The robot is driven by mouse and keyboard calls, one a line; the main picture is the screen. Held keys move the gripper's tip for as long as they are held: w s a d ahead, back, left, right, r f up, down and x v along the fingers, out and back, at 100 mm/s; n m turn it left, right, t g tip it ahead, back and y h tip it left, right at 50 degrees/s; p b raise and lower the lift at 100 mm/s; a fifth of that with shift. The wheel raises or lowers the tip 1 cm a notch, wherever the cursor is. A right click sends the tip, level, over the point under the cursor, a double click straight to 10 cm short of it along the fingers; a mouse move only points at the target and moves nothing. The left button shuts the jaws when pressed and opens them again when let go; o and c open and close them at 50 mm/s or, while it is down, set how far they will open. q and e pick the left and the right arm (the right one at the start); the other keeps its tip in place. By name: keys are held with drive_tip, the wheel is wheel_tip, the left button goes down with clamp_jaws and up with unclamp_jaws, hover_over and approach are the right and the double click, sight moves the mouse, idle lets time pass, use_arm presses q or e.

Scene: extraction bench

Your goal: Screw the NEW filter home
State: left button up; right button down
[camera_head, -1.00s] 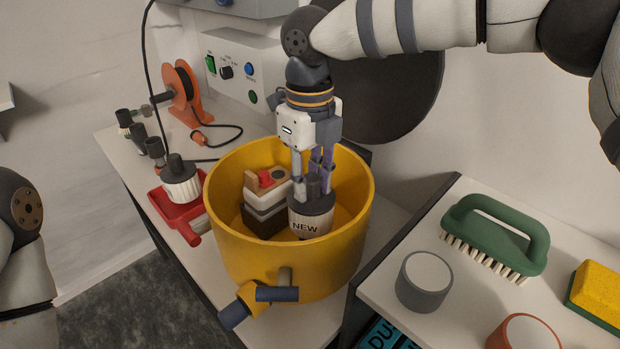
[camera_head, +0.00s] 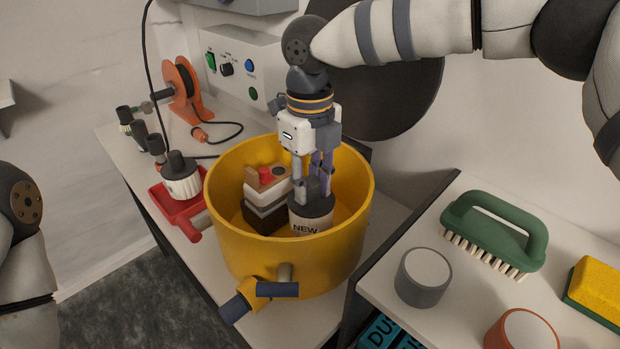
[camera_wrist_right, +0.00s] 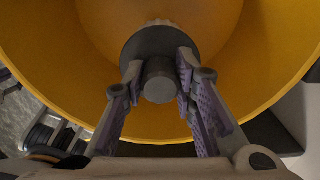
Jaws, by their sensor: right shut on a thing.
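The NEW filter (camera_head: 308,226) has a dark grey cap and a pale body marked NEW. It stands upright inside the yellow tub (camera_head: 232,247), right of the middle; its lower end is hidden by the tub's rim. My right gripper (camera_head: 314,192) points down into the tub and is shut on the knob of the filter's cap. In the right wrist view the fingers (camera_wrist_right: 160,85) sit on both sides of the round grey knob. My left arm shows at the left edge, but its gripper is out of view.
Beside the filter in the tub is a block-like unit with a red button (camera_head: 265,190). Another ribbed filter (camera_head: 181,180) stands in a red tray (camera_head: 168,207). A green brush (camera_head: 495,232), grey canister (camera_head: 424,277) and yellow sponge (camera_head: 597,290) lie on the right bench.

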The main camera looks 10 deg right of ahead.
drive_tip(key=shift+f, duration=0.65)
drive_tip(key=shift+r+m, duration=0.15)
drive_tip(key=shift+m, duration=1.25)
drive_tip(key=shift+f+m, duration=0.2)
drive_tip(key=shift+m, duration=1)
drive_tip(key=m, duration=0.4)
drive_tip(key=c, duration=1.2)
unclamp_jaws()
wheel_tip(320, 180, up, 12)
